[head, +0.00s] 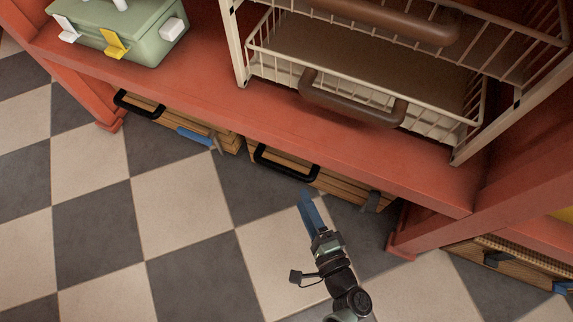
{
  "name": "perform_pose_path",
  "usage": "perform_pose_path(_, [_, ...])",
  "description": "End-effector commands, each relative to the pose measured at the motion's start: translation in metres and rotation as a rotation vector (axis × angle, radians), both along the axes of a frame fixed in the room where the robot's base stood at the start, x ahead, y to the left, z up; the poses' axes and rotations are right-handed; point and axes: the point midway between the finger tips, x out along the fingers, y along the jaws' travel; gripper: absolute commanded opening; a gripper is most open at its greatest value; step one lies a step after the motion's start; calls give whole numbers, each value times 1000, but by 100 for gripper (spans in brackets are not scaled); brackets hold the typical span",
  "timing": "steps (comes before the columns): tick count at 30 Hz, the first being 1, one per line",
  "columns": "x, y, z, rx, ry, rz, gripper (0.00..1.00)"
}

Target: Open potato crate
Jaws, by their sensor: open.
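Two low wooden crates stand on the floor under the red shelf. The left crate (232,144) has a black handle and a blue piece on its front. The right crate (333,186) has a black handle (287,163) and a grey piece near its right end. Their contents are hidden under the shelf, so I cannot tell which holds potatoes. My gripper (311,211) is open and empty, above the floor just in front of the right crate, below and right of its handle. It looks apart from the handle. Only one blue finger shows clearly.
The red shelf (200,92) overhangs the crates. It carries a green box (135,35) and a cream wire rack (265,66) with brown handles. A red post (412,235) stands right of the crates. Another wooden crate (525,262) is at far right. The checkered floor in front is clear.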

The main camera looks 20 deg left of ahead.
Motion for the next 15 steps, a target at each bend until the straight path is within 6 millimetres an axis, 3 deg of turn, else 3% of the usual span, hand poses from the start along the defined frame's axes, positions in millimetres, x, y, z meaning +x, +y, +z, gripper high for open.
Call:
perform_pose_path(1, [0,0,-20,0,0,0,60])
perform_pose_path(6, [0,0,-47,-1,-1,0,60])
perform_pose_path(15, [7,6,-57,-2,-2,1,60])
